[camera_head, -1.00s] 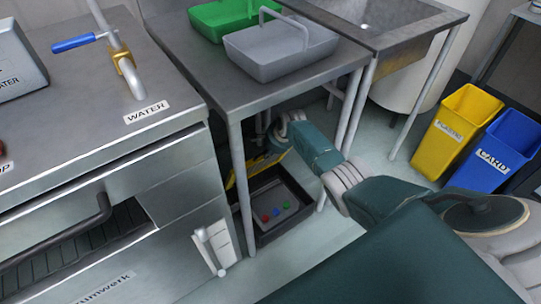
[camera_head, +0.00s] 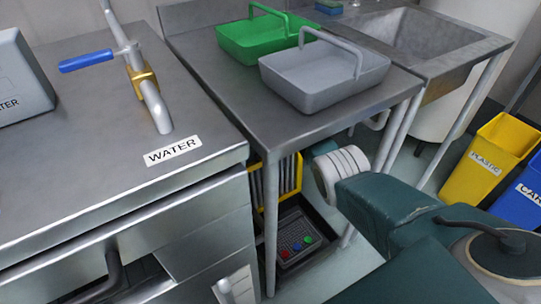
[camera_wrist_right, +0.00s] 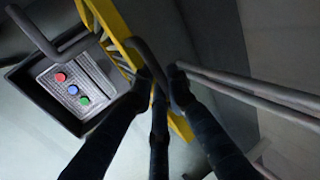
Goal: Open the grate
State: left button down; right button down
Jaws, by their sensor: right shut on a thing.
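The yellow-framed grate (camera_head: 290,176) stands raised beneath the metal table, partly hidden by a table leg. Its yellow frame (camera_wrist_right: 113,30) crosses the upper middle of the right wrist view. Below it is an open dark recess with a grey panel (camera_head: 292,245) carrying red, blue and green buttons; the panel (camera_wrist_right: 72,82) is also clear in the wrist view. My right gripper (camera_wrist_right: 160,84) is shut on the grate's dark curved handle (camera_wrist_right: 146,52). In the head view the table hides this gripper. My left gripper is not in view.
The metal table (camera_head: 215,80) holds a green basket (camera_head: 250,40) and a grey basket (camera_head: 325,90), above my right arm. Table legs stand close to the arm. A steel counter (camera_head: 90,190) is at left; yellow (camera_head: 488,165) and blue (camera_head: 522,205) bins are at right.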

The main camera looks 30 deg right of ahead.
jog(key=shift+w+r+b, duration=0.1)
jog(key=shift+w+b, duration=0.2)
jog(key=shift+w, duration=0.6)
jog(key=c, duration=1.8)
grip_release()
jog(key=shift+o, duration=0.2)
jog(key=shift+s, duration=0.1)
jog(key=v, duration=0.7)
jog(key=shift+r, duration=0.2)
jog(key=shift+s, duration=0.15)
